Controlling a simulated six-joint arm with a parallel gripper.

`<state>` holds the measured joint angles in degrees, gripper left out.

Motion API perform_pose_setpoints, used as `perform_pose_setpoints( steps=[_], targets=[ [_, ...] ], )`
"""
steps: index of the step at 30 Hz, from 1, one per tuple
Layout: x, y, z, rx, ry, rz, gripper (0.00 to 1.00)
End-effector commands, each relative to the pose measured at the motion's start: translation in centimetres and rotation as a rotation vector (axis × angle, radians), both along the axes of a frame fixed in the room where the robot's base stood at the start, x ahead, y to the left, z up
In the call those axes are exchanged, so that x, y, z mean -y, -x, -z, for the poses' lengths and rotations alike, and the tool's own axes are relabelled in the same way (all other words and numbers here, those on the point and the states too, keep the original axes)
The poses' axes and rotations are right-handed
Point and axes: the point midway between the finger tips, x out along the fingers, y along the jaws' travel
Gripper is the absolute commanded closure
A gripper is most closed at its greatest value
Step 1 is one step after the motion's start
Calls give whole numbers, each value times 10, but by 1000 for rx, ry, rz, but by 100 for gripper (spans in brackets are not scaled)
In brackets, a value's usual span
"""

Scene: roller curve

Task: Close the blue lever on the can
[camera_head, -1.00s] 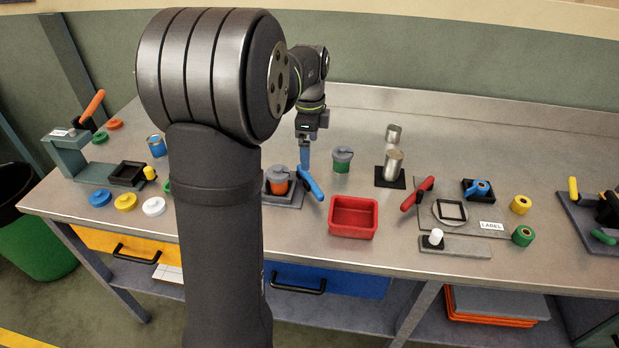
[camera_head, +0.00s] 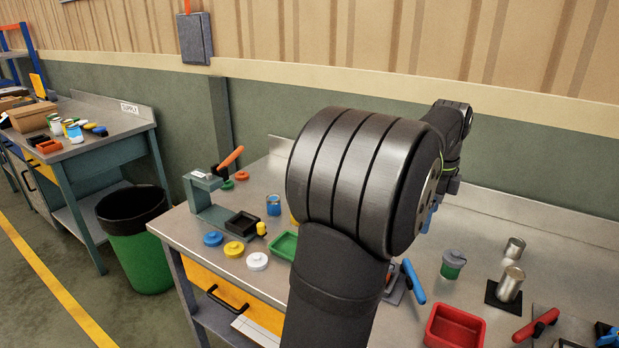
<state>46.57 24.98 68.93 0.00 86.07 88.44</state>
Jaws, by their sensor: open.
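The blue lever (camera_head: 414,282) slants beside my arm, its lower end toward the front right. A grey edge of its holder (camera_head: 396,286) shows at its left. The can next to the lever is hidden behind my arm. My gripper (camera_head: 431,214) is partly covered by my arm's big joint; only a bit of its blue fingers shows. It is open, above and behind the lever and apart from it.
A green can with a grey lid (camera_head: 453,264) stands right of the lever. A red bin (camera_head: 455,328) is in front, and a metal cylinder (camera_head: 511,283) stands on a black pad. Coloured discs and a clamp stand (camera_head: 207,192) are at left.

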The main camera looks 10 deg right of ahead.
Motion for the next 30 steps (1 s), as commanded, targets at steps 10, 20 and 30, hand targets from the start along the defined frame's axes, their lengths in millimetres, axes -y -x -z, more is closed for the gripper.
perform_pose_setpoints(
  steps=[10, 20, 30],
  targets=[
    [-1, 11, 2, 0, 0, 182, 60],
    [-7, 43, 12, 0, 0, 787, 60],
    [-8, 51, 26, -3, -2, 964, 60]
  ],
)
